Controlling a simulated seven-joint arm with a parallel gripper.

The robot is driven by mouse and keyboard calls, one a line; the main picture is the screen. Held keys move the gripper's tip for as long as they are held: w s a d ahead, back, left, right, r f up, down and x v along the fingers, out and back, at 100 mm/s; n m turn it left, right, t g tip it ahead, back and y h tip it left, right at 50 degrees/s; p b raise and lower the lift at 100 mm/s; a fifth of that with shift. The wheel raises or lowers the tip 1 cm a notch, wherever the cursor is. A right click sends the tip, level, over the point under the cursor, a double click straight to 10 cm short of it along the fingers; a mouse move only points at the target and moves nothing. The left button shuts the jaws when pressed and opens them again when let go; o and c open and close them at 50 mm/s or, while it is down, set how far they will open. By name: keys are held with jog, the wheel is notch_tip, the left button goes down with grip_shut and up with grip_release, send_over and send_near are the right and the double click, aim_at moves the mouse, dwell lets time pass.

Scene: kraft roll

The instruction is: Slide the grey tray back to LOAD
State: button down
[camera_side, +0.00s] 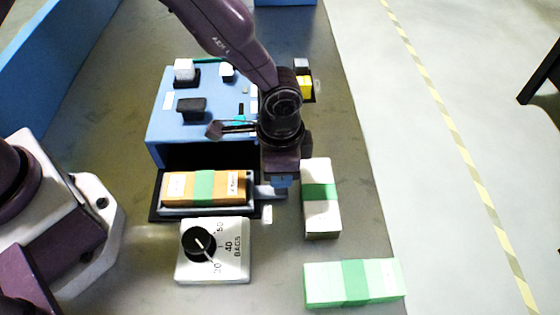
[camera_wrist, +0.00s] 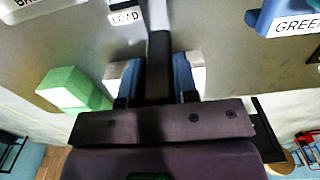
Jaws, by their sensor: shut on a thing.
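The grey tray (camera_side: 207,211) sits in front of the dark opening of the blue machine (camera_side: 168,128). A kraft-brown bundle with a green band (camera_side: 178,186) lies on it. A short grey handle (camera_side: 264,191) sticks out from the tray's right side. My gripper (camera_side: 280,183) is at that handle, shut on it. In the wrist view, my blue fingertips (camera_wrist: 158,82) close on a dark bar (camera_wrist: 159,55) between them. A LOAD label (camera_wrist: 124,17) shows just beyond. The tray's body is not clear in the wrist view.
A white bundle with a green band (camera_side: 321,213) stands close to the right of my gripper. A pale green bundle (camera_side: 353,283) lies near the front right. A white dial box (camera_side: 228,264) marked BAGS stands just in front of the tray.

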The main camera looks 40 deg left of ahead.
jog(key=shift+s+d, duration=0.25)
jog(key=shift+d, duration=0.1)
jog(key=c, duration=1.1)
grip_release()
jog(key=shift+o, duration=1.1)
jog(key=shift+a, duration=0.1)
jog(key=shift+w, duration=0.1)
notch_tip(320, 180, up, 13)
